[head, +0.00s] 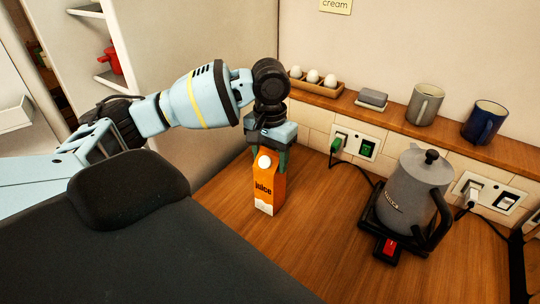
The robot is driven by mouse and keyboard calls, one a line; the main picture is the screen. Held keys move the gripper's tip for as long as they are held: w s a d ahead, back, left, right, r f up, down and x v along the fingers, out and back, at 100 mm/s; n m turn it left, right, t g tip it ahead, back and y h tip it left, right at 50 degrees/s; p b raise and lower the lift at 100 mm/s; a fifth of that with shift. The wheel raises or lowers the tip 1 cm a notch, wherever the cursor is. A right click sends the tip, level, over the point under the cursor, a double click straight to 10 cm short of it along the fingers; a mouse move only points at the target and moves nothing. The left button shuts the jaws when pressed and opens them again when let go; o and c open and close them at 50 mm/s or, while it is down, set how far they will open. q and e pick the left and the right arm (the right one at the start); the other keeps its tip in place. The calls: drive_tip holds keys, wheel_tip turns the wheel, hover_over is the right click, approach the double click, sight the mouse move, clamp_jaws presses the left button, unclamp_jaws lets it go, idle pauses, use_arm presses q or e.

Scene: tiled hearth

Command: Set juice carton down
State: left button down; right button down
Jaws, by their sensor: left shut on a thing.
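An orange juice carton (266,192) with a white cap and the word "juice" on its front stands upright near the middle of the head view. My left gripper (270,152) comes down on it from above and is shut on its upper part, with fingers showing at both sides of the carton's top. The carton's base is at or very near the wooden counter (310,240); I cannot tell for sure whether it touches. My right gripper is not in view.
A grey kettle (412,190) on a black base stands to the right. Behind, a wooden ledge (400,123) holds an egg tray (318,87), a butter dish (372,98), a grey mug (425,104) and a blue mug (484,122). Cords run from wall sockets. The counter between carton and kettle is clear.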

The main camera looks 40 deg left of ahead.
use_arm(q)
drive_tip(key=shift+c, duration=2.4)
unclamp_jaws()
wheel_tip(320, 180, up, 12)
drive_tip(key=shift+r, duration=0.1)
